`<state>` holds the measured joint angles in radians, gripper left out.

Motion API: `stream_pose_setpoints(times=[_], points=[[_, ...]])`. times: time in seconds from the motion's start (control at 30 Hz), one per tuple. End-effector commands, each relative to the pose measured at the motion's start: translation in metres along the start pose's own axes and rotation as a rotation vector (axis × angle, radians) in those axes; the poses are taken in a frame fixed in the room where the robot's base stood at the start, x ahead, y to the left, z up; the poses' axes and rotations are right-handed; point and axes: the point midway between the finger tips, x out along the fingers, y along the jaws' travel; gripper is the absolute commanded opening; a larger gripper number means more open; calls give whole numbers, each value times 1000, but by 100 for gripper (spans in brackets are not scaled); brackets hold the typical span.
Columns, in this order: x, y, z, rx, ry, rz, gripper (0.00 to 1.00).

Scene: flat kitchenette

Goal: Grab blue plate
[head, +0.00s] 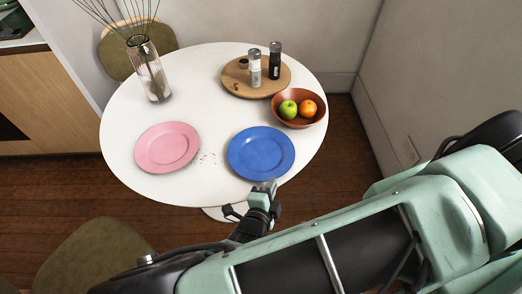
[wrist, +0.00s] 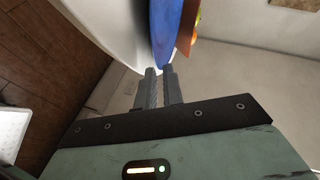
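The blue plate (head: 261,153) lies on the white round table near its front right edge. In the wrist view the blue plate (wrist: 162,32) shows edge-on, beyond my fingertips. My gripper (head: 265,187) is at the plate's near rim, over the table's front edge. In the wrist view my gripper's fingers (wrist: 159,71) are close together with a narrow gap, and their tips meet the plate's near rim. I cannot tell whether they are clamped on the rim or just around it.
The white table (head: 210,115) also bears a pink plate (head: 167,147), crumbs, a glass vase (head: 151,75), a wooden board (head: 235,82) with two shakers, and a bowl (head: 304,119) with fruit, close behind the blue plate. Chairs stand at front left (head: 85,255) and back left.

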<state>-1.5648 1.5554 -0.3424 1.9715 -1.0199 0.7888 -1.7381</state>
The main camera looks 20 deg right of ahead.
Motion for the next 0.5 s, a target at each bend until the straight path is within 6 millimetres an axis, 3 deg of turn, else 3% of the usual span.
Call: stream_pose_setpoints(times=[0.23,0.5], points=[[32,-1,-4,-1,0,-1,9],[38,1,-3,0,-1,1,9]])
